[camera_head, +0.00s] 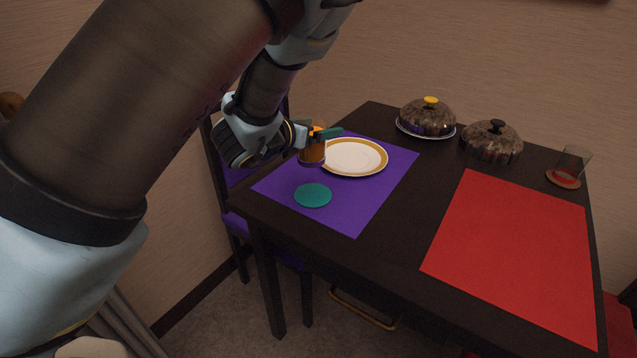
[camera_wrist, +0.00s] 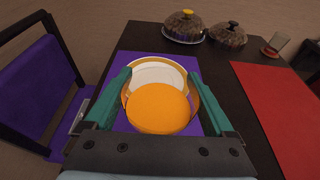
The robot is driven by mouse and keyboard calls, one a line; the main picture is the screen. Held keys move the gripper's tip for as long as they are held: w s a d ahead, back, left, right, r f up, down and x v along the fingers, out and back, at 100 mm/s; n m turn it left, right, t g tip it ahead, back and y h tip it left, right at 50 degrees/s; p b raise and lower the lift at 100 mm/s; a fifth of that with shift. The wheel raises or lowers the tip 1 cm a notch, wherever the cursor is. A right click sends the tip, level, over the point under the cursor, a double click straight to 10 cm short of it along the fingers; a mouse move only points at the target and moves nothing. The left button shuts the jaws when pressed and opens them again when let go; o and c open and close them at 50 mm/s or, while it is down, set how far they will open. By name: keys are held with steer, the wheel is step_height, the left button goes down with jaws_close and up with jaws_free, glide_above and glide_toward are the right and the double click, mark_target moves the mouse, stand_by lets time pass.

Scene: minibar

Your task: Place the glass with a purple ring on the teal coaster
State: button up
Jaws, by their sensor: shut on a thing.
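My gripper (camera_head: 314,136) is shut on a glass (camera_head: 311,154) that looks orange-brown and upright. In the wrist view the glass shows as an orange round surface (camera_wrist: 160,108) between the two teal fingers of my gripper (camera_wrist: 157,98). A purple ring on it cannot be made out clearly. The teal coaster (camera_head: 313,195) lies flat and bare on the purple placemat (camera_head: 350,215). In the head view the glass appears behind the coaster, overlapping the plate's left edge. The coaster is not visible in the wrist view.
A white plate with a gold rim (camera_head: 354,157) lies on the purple placemat. Two domed covers, yellow-knobbed (camera_head: 428,118) and black-knobbed (camera_head: 492,142), stand at the back. Another glass (camera_head: 571,163) stands on a brown coaster (camera_head: 563,182) at right. The red placemat (camera_head: 515,250) is bare.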

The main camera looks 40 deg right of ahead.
steer(key=shift+w+d+f, duration=0.1)
steer(key=shift+w+d, duration=0.05)
steer(key=shift+d, duration=0.15)
steer(key=shift+w+d+f+p, duration=0.1)
steer(key=shift+f+p, duration=0.35)
steer(key=shift+f, duration=4.4)
steer(key=shift+f, duration=0.1)
steer(key=o, duration=1.6)
steer(key=shift+c, duration=0.2)
